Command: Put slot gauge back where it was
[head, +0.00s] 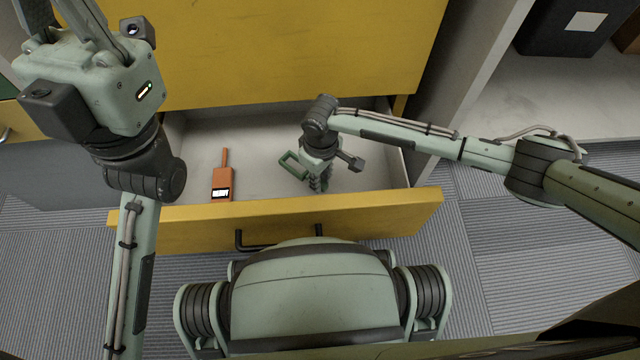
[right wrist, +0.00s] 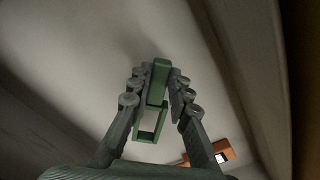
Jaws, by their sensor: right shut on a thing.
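The green slot gauge (head: 291,165), a bar with an open rectangular frame, is in my right gripper (head: 319,184), inside the open drawer (head: 255,143). In the right wrist view the fingers (right wrist: 157,84) are shut on the gauge's bar (right wrist: 158,82), and its frame (right wrist: 149,136) sticks out toward the camera. I cannot tell whether the gauge touches the drawer floor. My left gripper (head: 64,14) is raised at the top left, away from the drawer; its fingertips are cut off by the picture edge.
An orange radio (head: 222,183) with a small label lies in the drawer, left of my right gripper; it also shows in the right wrist view (right wrist: 221,151). The drawer floor between them is bare. The yellow drawer front (head: 385,215) and the grey side walls bound the space.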

